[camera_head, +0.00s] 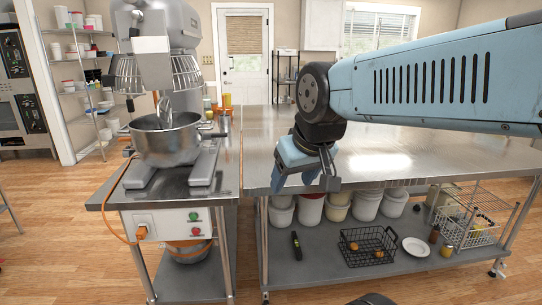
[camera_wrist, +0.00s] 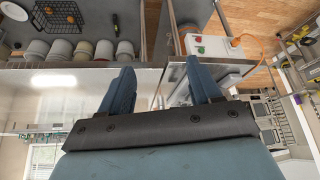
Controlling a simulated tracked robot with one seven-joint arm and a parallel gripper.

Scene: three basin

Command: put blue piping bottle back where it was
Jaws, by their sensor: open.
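My gripper (camera_head: 305,182) hangs at the front edge of the steel table, near its left end. In the wrist view its two blue fingers (camera_wrist: 162,80) are spread apart with nothing between them. I cannot make out a blue piping bottle in either view.
A stand mixer with a steel bowl (camera_head: 165,142) stands on the left bench. White buckets (camera_head: 311,207), a black wire basket (camera_head: 368,247), a white plate (camera_head: 416,247) and a wire rack (camera_head: 470,222) are on the lower shelf. The tabletop is mostly clear.

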